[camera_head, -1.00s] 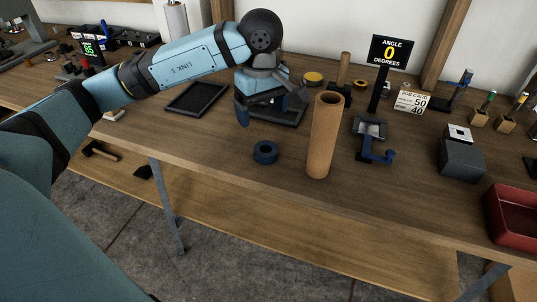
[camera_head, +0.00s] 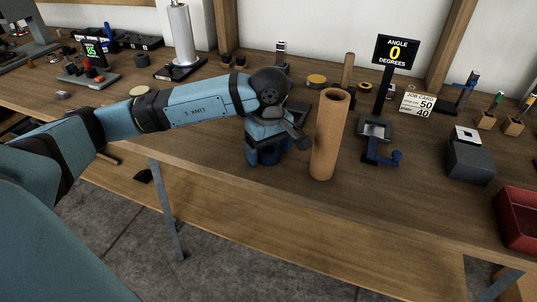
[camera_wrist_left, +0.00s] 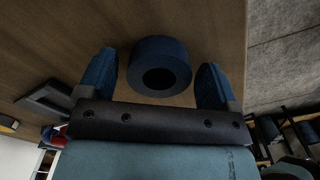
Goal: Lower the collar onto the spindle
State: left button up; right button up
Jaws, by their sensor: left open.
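The collar appears to be a thick dark blue ring (camera_wrist_left: 160,48) with a round hole, lying on the wooden workbench. In the left wrist view it sits between the two blue fingers of my left gripper (camera_wrist_left: 156,62), with a gap on each side. In the head view my left gripper (camera_head: 266,157) is low over the bench and open, and largely hides the ring. A light metallic upright cylinder (camera_head: 182,38) on a black base stands at the back left. I cannot tell for certain whether it is the spindle. My right gripper is not in view.
A tall tan tube (camera_head: 328,135) stands just right of my left gripper. Beyond it are a blue crank device (camera_head: 378,152), an angle sign (camera_head: 395,51), a grey block (camera_head: 470,160) and a red bin (camera_head: 518,218). The bench's front edge is close.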

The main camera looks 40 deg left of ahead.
pick_arm(q)
jog(key=shift+r, duration=0.1)
jog(key=c, duration=1)
jog(key=shift+r, duration=0.1)
